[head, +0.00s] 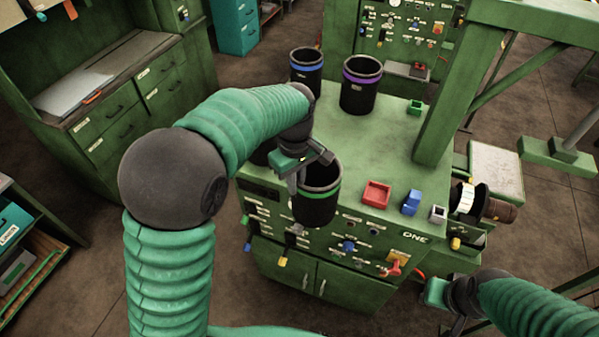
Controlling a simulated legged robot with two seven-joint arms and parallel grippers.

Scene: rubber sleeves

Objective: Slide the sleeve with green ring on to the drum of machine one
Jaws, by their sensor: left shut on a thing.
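The black sleeve with the green ring (318,207) is upright at the front edge of the green machine marked ONE (412,237). My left gripper (297,183) is shut on its left wall. The sleeve's lower part overlaps the front panel, and its base seems clear of the top. The drum of machine one (499,210) appears to be the brown cylinder sticking out at the machine's right side, beside a dark disc and a pale ring. My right gripper (440,300) is low at the right, away from the sleeve; its fingers are too unclear to read.
A blue-ringed sleeve (307,66) and a purple-ringed sleeve (361,86) stand at the back of the top. A red tray (376,194), a blue block (411,202) and a grey block (438,214) sit at the front right. A green post (455,100) rises at the right.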

